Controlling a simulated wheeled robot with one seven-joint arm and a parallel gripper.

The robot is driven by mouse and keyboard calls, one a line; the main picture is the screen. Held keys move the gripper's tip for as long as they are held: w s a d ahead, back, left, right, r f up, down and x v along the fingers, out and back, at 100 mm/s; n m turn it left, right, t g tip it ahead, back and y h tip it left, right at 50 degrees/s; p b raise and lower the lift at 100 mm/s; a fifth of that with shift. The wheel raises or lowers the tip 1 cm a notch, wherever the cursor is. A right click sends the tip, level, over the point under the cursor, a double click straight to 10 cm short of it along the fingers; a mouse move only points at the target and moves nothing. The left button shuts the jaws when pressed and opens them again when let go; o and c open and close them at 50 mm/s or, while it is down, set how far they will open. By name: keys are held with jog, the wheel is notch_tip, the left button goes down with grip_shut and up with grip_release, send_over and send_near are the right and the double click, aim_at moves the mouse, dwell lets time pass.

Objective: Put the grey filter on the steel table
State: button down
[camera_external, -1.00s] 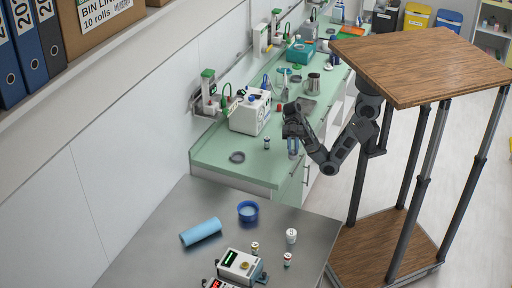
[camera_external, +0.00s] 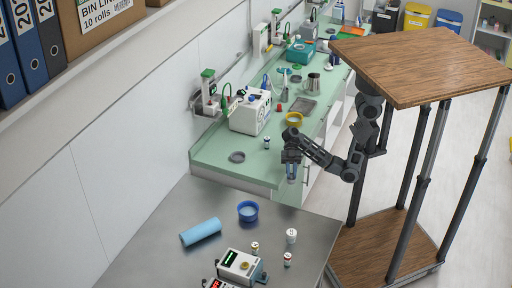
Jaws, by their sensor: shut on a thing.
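My gripper (camera_external: 291,179) points down over the front right edge of the green counter (camera_external: 215,168), near the steel table (camera_external: 160,225). It is shut on a small blue-grey thing (camera_external: 291,171), partly hidden by the fingers. I cannot tell for sure whether this is the grey filter. The gripper is above and behind the table's far right corner, apart from it. A flat dark grey ring (camera_external: 237,157) lies on the counter to the left of my gripper.
The steel table holds a blue ring-shaped dish (camera_external: 248,211), a blue roll (camera_external: 201,232), small bottles (camera_external: 291,236) and a device (camera_external: 241,265). Its far right part is bare. A yellow ring-shaped dish (camera_external: 294,119) and a white machine (camera_external: 250,112) stand on the counter.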

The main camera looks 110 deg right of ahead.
jog(key=x, duration=0.4)
jog(key=f+p+x, duration=0.1)
jog(key=x, duration=0.4)
jog(key=d+f+x, duration=0.1)
jog(key=x, duration=0.3)
jog(key=shift+w+a+f, duration=0.1)
jog(key=shift+w+a, duration=0.1)
jog(key=shift+w, duration=0.05)
jog(key=shift+f+p, duration=0.5)
jog(key=shift+f, duration=1.55)
jog(key=shift+f, duration=0.2)
jog(key=c, duration=1)
grip_release()
jog(key=shift+r, duration=0.1)
jog(key=shift+r, duration=0.15)
jog(key=b+v, duration=0.1)
jog(key=v, duration=0.6)
jog(key=shift+d, duration=0.25)
